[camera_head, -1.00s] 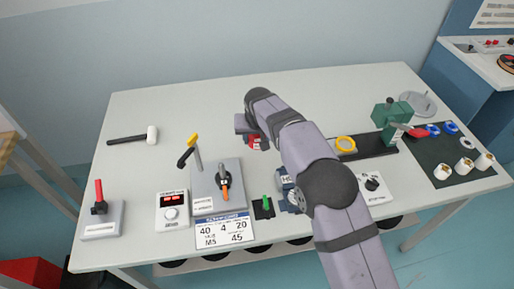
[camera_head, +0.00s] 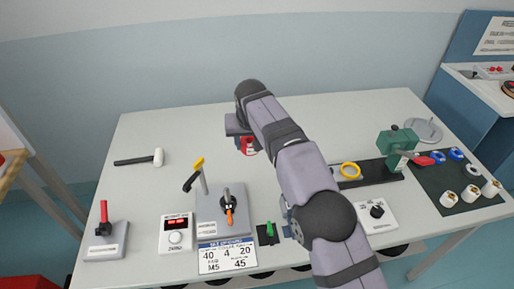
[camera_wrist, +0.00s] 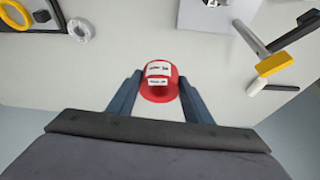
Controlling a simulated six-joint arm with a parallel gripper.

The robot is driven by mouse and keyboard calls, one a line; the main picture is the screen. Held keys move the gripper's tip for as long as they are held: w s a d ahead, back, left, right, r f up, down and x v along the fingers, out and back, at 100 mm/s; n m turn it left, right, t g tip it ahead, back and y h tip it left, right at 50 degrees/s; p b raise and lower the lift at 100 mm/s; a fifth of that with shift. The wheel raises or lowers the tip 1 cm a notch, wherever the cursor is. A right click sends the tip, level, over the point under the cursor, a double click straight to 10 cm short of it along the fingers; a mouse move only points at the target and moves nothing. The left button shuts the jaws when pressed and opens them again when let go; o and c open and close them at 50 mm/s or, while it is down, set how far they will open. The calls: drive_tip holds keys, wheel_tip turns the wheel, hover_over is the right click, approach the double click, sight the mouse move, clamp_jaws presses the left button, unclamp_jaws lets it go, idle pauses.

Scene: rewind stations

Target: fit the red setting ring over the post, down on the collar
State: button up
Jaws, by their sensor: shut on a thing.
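The red setting ring (camera_wrist: 159,92), with white printed labels, sits between the two fingers of my gripper (camera_wrist: 155,98). The gripper is shut on it. In the head view the ring (camera_head: 249,147) shows above the back middle of the table, beside my arm; its bore is not clear. A grey upright post (camera_head: 228,192) stands on a grey base plate (camera_head: 207,221), to the left of and nearer than the ring. A dark collar with an orange pointer (camera_head: 230,217) is at its foot. In the wrist view only part of this plate (camera_wrist: 225,18) shows, at the top.
A yellow-handled lever (camera_head: 198,163) rises at the plate's back left. A hammer (camera_head: 138,160) lies behind. A yellow ring (camera_head: 350,170) and green fixture (camera_head: 397,143) are right; a grey ring (camera_wrist: 81,29) shows in the wrist view.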

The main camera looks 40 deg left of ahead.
drive_tip(key=s+a+r+p, duration=0.1)
drive_tip(key=s+r, duration=0.2)
drive_tip(key=r, duration=0.2)
drive_tip(key=n+g+y+p, duration=0.1)
drive_tip(key=n+g+p, duration=0.15)
drive_tip(key=n, duration=0.25)
hover_over(227, 191)
wheel_tip(227, 191, down, 2)
drive_tip(key=shift+d+f+t, duration=0.15)
drive_tip(key=shift+f+t, duration=0.05)
drive_tip(key=shift+t, duration=0.25)
drive_tip(key=shift+f+b, duration=1.7)
drive_tip(key=shift+f, duration=1.2)
drive_tip(key=shift+f+b, duration=1.1)
drive_tip(key=shift+f, duration=1.35)
idle(0.6)
